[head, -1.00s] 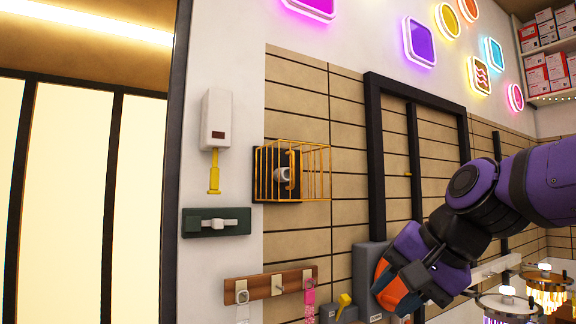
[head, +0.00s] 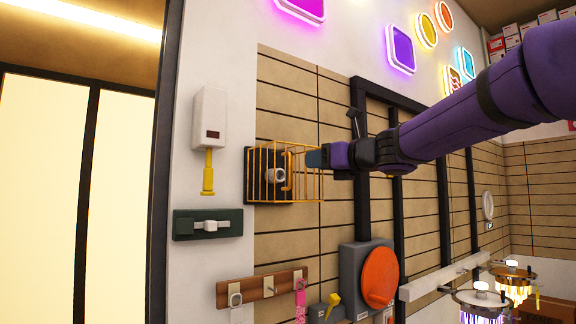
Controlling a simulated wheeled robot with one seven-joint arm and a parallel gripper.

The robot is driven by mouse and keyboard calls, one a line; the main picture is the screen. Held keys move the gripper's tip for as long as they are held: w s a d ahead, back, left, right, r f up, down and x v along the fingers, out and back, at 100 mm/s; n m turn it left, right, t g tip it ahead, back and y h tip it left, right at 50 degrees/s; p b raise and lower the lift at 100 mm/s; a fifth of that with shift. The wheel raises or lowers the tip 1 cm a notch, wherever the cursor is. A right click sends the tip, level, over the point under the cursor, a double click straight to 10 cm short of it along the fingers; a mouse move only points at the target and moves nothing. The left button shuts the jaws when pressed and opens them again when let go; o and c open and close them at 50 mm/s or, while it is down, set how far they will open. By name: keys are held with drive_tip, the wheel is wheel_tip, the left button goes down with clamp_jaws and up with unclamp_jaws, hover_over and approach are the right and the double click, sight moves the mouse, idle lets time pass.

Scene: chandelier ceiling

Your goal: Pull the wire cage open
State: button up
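The wire cage (head: 257,172) is a yellow wire box on the slatted wall, over a dark plate with a pale round fitting (head: 276,175) inside. Its bars stand in front of the plate and it looks closed. My gripper (head: 314,159) is at the right side of the cage, level with its upper half, with the purple arm reaching in from the right. The fingertips are at or very near the cage's right edge; I cannot tell whether they touch. The fingers are seen side-on, so their opening is hidden.
A white box with a yellow handle (head: 208,172) hangs left of the cage, above a dark green plate with a white latch (head: 208,225). Below are a wooden hook rail (head: 262,287) and a grey box with an orange disc (head: 380,277). A dark frame (head: 362,215) stands right of the cage.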

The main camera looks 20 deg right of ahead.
sight(289, 183)
drive_tip(key=x, duration=0.9)
clamp_jaws()
